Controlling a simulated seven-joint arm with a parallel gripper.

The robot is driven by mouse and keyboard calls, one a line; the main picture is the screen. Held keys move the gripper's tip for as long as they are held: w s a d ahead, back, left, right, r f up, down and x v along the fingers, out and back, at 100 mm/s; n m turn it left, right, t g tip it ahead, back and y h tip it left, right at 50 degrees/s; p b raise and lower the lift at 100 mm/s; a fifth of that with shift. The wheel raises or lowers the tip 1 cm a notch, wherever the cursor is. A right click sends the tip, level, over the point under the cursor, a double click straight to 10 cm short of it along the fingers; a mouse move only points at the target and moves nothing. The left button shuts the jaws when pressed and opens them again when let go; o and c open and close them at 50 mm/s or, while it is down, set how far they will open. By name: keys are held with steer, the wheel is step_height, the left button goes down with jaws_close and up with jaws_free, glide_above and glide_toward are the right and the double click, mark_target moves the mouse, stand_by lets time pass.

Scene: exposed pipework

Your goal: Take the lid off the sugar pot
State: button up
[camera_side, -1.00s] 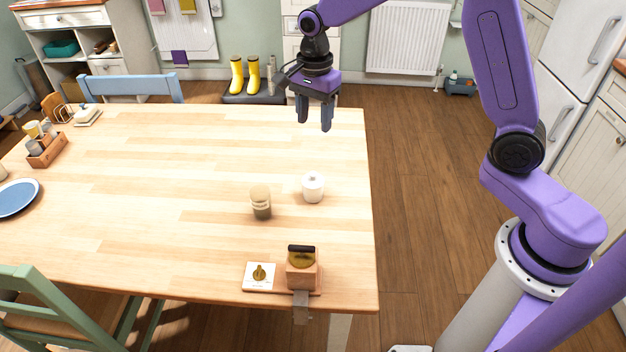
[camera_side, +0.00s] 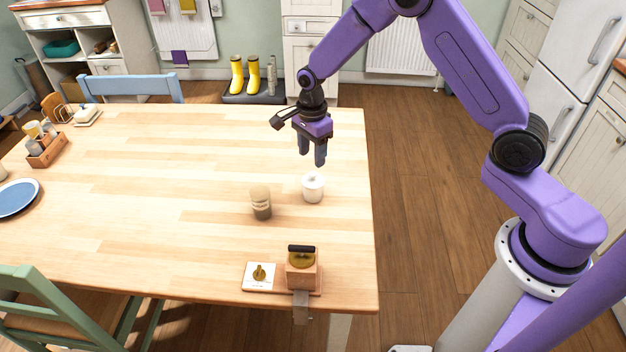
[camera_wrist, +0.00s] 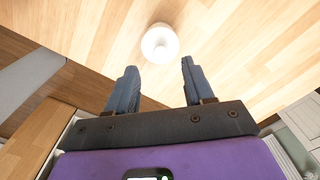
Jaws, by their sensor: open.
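The white sugar pot (camera_side: 313,190) stands upright on the wooden table, near its right edge. Its white lid (camera_side: 313,178) with a small knob sits on top. In the wrist view the pot's lid (camera_wrist: 160,42) shows from above, past the fingertips and between their lines. My gripper (camera_side: 312,162) is open and empty, pointing down. In the side view it hangs just above and behind the pot, apart from it. In the wrist view both fingers of my gripper (camera_wrist: 158,75) are spread, with nothing between them.
A jar with a tan top (camera_side: 261,202) stands close to the pot's left. A wooden block with a black handle (camera_side: 301,268) and a white tile (camera_side: 260,276) sit at the table's front edge. A condiment caddy (camera_side: 47,150) and blue plate (camera_side: 16,197) are far left. The table's middle is clear.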

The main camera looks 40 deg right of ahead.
mark_target(313, 173)
steer(key=shift+d+f, duration=0.15)
steer(key=shift+f, duration=2.85)
jaws_close()
